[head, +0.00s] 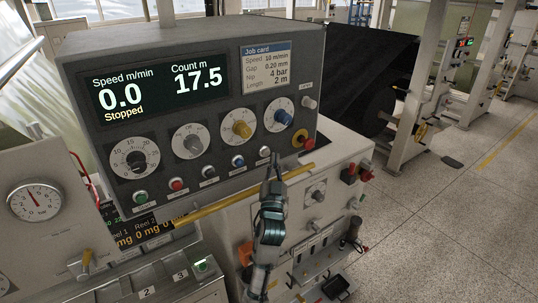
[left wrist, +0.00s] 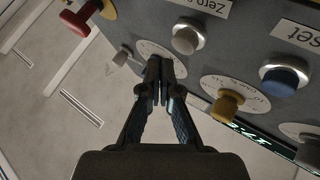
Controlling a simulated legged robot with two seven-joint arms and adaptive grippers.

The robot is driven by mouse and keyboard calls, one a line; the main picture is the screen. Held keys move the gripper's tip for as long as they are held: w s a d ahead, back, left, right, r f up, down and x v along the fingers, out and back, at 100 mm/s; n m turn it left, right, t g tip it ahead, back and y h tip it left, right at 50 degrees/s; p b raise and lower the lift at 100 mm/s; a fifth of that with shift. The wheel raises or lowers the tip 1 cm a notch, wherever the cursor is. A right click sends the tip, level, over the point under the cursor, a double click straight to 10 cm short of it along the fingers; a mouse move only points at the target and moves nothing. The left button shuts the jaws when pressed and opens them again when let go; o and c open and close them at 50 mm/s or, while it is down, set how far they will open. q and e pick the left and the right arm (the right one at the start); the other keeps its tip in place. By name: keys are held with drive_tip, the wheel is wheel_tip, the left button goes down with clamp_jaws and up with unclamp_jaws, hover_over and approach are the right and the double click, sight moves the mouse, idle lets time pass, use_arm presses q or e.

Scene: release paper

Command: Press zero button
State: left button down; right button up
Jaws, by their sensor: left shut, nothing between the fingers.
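The control panel (head: 105,160) carries a row of small buttons along its lower edge. The zero button (head: 265,152) is pale and sits at the right end of that row. In the left wrist view it is a silver-white button (left wrist: 187,37) beside a label starting "Zero". My left gripper (head: 273,162) is shut and empty, just right of and below this button. In the left wrist view its fingertips (left wrist: 160,62) are together, to the left of and below the zero button in the picture. I cannot tell contact; a gap shows between them. My right gripper is not in view.
The blue reset button (head: 238,160) is left of the zero button. A red stop button (head: 307,143) on yellow is to its right. Several dial knobs, including a yellow one (head: 241,129), sit above. The display (head: 160,88) reads 0.0, 17.5 and "Stopped". A yellow bar (head: 240,198) runs below.

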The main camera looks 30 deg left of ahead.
use_arm(q)
drive_tip(key=shift+a+f, duration=0.1)
drive_tip(key=shift+a, duration=0.3)
drive_tip(key=shift+d, duration=0.15)
drive_tip(key=shift+r, duration=0.2)
drive_tip(key=shift+w+a, duration=0.25)
drive_tip(key=shift+a, duration=0.55)
idle(0.8)
drive_tip(key=shift+d, duration=0.1)
drive_tip(key=shift+s+d+f, duration=0.1)
drive_tip(key=shift+s+d, duration=0.25)
drive_tip(key=shift+d, duration=0.3)
drive_tip(key=shift+d, duration=0.1)
